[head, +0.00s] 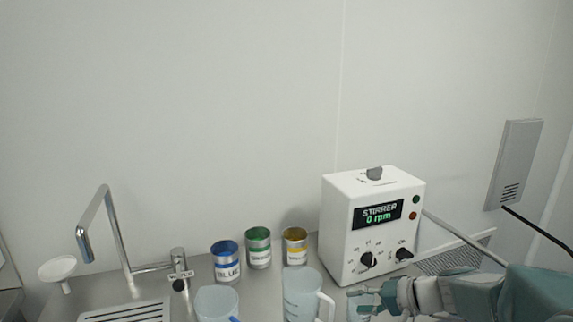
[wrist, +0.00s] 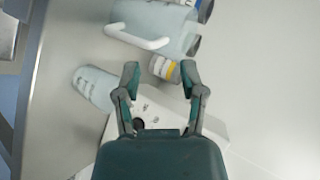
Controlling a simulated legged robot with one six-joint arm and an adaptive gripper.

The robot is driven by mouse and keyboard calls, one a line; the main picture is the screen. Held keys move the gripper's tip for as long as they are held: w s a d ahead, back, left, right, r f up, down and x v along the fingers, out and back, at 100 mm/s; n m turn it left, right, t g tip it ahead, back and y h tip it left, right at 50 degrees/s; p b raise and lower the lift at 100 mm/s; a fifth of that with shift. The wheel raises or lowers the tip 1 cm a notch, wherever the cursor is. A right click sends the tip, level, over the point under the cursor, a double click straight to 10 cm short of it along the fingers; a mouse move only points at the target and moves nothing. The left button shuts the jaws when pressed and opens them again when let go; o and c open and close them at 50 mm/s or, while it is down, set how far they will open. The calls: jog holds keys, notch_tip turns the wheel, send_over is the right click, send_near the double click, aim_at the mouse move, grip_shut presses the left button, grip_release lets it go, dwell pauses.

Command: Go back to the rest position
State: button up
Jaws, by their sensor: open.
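My gripper (wrist: 160,82) is open in the wrist view, with its two fingers apart and nothing between the tips. In the head view my gripper (head: 372,298) is at the lower right, in front of the white stirrer box (head: 350,228). The stirrer's display reads "STIRRER 0 rpm". A clear beaker (head: 358,305) is close to the fingertips in the head view, partly hidden by them. A beaker (wrist: 97,86) stands left of the fingers in the wrist view, apart from them.
A handled jug (head: 302,292) and another pale jug (head: 217,302) stand on the counter. Blue (head: 226,266), green (head: 258,250) and yellow (head: 295,248) cans stand behind them. A tap (head: 118,235) and white funnel (head: 57,268) are at left. The air above the counter is clear.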

jog(key=s+r+n+h, duration=0.1)
jog(key=s+h, duration=0.4)
jog(key=s, duration=0.5)
jog(key=s+r+n+h, duration=0.2)
jog(key=s+h, duration=0.3)
jog(key=s, duration=0.4)
jog(key=shift+s+d+n, duration=0.4)
jog(key=shift+n, duration=0.5)
jog(key=shift+s+a, duration=0.1)
jog(key=shift+a, duration=0.1)
